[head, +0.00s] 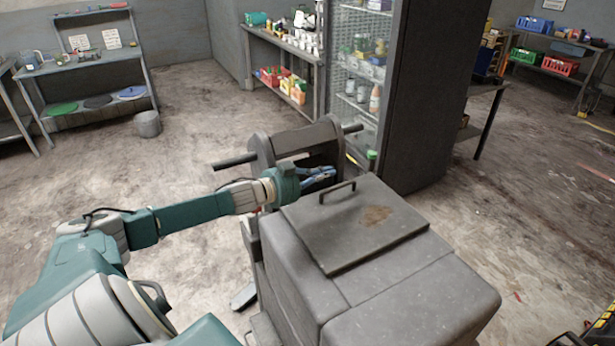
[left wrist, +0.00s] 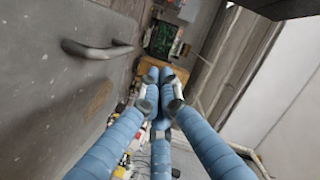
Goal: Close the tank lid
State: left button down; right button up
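The tank (head: 400,300) is a grey box with rounded edges in the lower middle of the head view. Its lid (head: 345,225), a flat grey plate with a rusty patch, lies flat or nearly flat on top; I cannot tell if a small gap is left. The lid's handle (head: 337,191) is at its far edge, and it also shows in the left wrist view (left wrist: 97,51). My left gripper (head: 325,174) is just beyond the handle, apart from it. Its blue fingers (left wrist: 160,80) come together at the tips with nothing between them.
A dark grey reel-like frame with side bars (head: 300,143) stands directly behind the tank, close to my left gripper. A tall glass-front cabinet (head: 425,90) stands behind it. Shelves line the walls.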

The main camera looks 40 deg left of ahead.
pick_arm(q)
jog(key=v, duration=0.6)
jog(key=shift+a+r, duration=0.2)
jog(key=shift+a, duration=0.2)
pick_arm(e)
jog(key=shift+w+a+f, duration=0.2)
jog(key=shift+a+f, duration=0.05)
jog(key=shift+a, duration=0.25)
